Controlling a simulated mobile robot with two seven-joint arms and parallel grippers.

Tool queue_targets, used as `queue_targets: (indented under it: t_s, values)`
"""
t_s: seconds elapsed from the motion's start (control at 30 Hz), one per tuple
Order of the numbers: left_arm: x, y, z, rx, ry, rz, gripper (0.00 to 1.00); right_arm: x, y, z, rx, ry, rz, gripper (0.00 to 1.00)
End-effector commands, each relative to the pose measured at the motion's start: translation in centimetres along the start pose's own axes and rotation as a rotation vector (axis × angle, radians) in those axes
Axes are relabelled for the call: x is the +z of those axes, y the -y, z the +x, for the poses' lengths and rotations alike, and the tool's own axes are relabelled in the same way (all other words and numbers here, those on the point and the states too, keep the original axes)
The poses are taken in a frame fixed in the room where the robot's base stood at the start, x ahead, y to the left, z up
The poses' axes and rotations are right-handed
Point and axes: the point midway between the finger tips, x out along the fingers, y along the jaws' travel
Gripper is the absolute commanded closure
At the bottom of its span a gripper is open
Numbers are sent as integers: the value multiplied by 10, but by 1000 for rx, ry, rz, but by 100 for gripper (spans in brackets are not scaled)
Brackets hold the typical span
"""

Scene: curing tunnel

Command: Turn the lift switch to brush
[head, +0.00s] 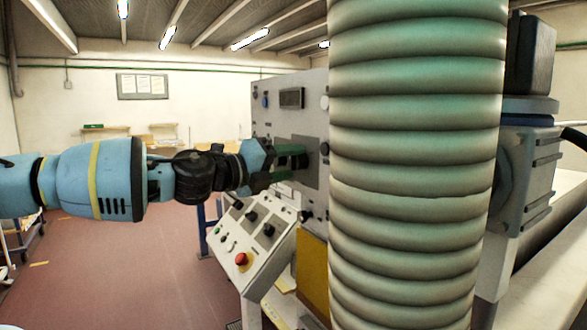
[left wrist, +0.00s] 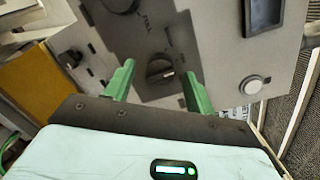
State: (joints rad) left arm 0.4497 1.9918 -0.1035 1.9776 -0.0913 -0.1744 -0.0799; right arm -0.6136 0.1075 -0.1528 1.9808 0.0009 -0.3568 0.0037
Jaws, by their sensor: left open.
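The control cabinet (head: 290,115) has an upright light grey face with a darker grey plate (head: 311,172). In the left wrist view a round dark knob with a raised grip bar (left wrist: 160,71) sits on this dark plate (left wrist: 185,45). It appears to be the lift switch; its label and setting are too small to read. My left gripper (head: 303,157) reaches in from the left, close to the plate. Its green fingers are open, one on each side of the knob in the left wrist view (left wrist: 158,74). Whether they touch it cannot be told. My right gripper is out of view.
A sloped console (head: 248,240) with small knobs and a red button (head: 241,259) juts out below my left gripper. A thick ribbed hose (head: 415,170) hides the cabinet's right side. A display (head: 291,98) sits above. The floor at left is mostly clear.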

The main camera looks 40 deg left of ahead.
Motion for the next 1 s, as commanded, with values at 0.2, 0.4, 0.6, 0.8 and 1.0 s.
queue_targets:
  t_s: [0.2,0.4,0.6,0.8,1.0]
  values:
    - [0,0,8,-1,0,0,45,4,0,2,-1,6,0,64]
    - [0,2,8,-2,0,0,45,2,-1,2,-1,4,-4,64]
    - [0,1,8,-2,0,0,62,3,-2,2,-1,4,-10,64]
    - [0,2,8,-3,0,0,88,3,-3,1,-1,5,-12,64]
    - [0,2,8,-2,-1,-12,89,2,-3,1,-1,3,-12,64]
